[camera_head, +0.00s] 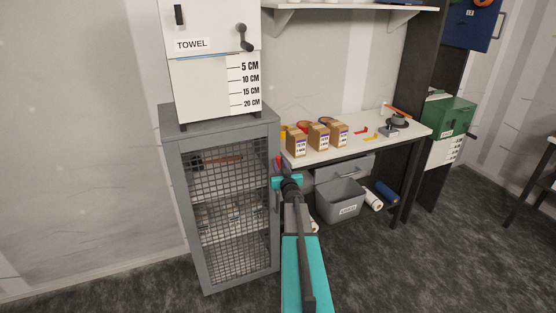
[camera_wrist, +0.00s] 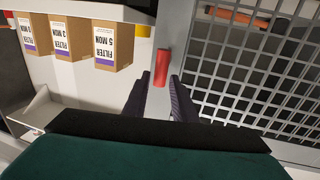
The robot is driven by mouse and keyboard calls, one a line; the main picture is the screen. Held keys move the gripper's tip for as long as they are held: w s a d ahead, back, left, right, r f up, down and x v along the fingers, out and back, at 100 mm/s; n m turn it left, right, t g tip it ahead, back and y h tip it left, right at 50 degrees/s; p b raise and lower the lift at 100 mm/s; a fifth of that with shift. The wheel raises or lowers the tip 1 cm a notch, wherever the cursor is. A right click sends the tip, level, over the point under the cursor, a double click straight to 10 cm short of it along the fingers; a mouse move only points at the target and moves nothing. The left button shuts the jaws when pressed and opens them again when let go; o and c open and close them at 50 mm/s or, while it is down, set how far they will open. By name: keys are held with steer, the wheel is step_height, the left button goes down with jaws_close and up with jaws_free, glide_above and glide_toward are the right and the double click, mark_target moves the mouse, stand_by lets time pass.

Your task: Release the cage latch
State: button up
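The cage (camera_head: 228,130) is a tall grey cabinet with a mesh door, standing left of centre. It is closed as far as I can see. Its latch shows as a small red handle (camera_head: 278,160) on the right front edge. In the wrist view, the red handle (camera_wrist: 162,68) stands upright on the grey frame, left of the mesh. My gripper (camera_wrist: 164,95) is open, with two dark fingers apart, one on each side below the handle. The handle's lower end is close to the gap between the fingertips; I cannot tell whether they touch. In the head view my gripper (camera_head: 282,170) is at the cage's right edge.
A white bench (camera_head: 360,140) right of the cage holds several labelled filter boxes (camera_head: 319,137) near my gripper. A grey bin (camera_head: 340,202) stands under it. A white towel dispenser (camera_head: 215,80) sits on the cage. The floor in front is clear.

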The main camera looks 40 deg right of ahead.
mark_target(279, 161)
steer(key=shift+p+x, duration=0.55)
steer(key=shift+x, duration=1.3)
jaws_close()
